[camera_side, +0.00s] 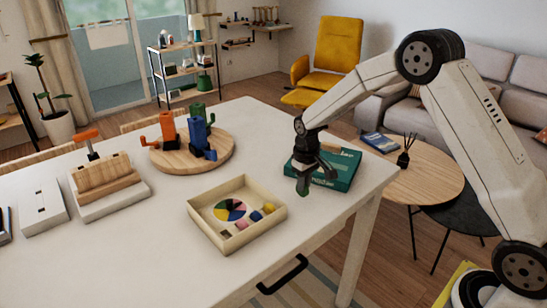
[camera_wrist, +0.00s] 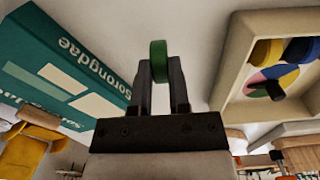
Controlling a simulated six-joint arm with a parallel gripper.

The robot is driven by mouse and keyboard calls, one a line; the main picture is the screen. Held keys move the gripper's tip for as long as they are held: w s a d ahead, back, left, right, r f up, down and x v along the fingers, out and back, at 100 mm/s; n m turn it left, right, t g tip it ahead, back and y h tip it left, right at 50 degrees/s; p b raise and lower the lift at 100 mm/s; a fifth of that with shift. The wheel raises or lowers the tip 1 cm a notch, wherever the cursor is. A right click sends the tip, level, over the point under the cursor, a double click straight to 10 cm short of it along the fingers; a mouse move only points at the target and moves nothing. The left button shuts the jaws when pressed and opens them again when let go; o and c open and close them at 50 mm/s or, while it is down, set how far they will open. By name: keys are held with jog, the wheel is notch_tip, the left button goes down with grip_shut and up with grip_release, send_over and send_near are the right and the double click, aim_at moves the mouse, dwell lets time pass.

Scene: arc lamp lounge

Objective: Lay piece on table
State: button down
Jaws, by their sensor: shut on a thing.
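My gripper (camera_side: 304,181) is shut on a small green piece, which shows clearly between the fingertips in the wrist view (camera_wrist: 158,62). In the side view my gripper points down above the white table (camera_side: 130,262), between the shallow tray and the teal box. The green piece (camera_side: 303,187) is a small dark green shape at the fingertips there. I cannot tell exactly how far it is from the tabletop. Bare white tabletop shows around the piece in the wrist view.
A teal box (camera_side: 338,170) lies close on the right. A shallow cream tray (camera_side: 206,233) with a coloured wheel and several small pieces lies to the left. A round wooden board (camera_side: 222,160) with orange, blue and green figures stands behind. The front right tabletop is clear.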

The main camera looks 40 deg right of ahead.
aim_at(306, 190)
jog(key=shift+f, duration=1)
jog(key=c, duration=0.6)
grip_release()
jog(key=shift+f, duration=0.1)
notch_tip(306, 190, up, 12)
jog(key=shift+r, duration=0.15)
jog(key=shift+s, duration=0.1)
jog(key=s+a+f+t, duration=0.1)
jog(key=s+a, duration=0.1)
jog(key=s, duration=0.5)
jog(key=s+a+f, duration=0.1)
jog(key=s+a, duration=0.1)
jog(key=s, duration=0.5)
jog(key=s+a+f+t, duration=0.1)
jog(key=s+a+f, duration=0.1)
jog(key=s, duration=0.5)
jog(key=shift+s+f+t, duration=0.1)
jog(key=shift+t, duration=0.2)
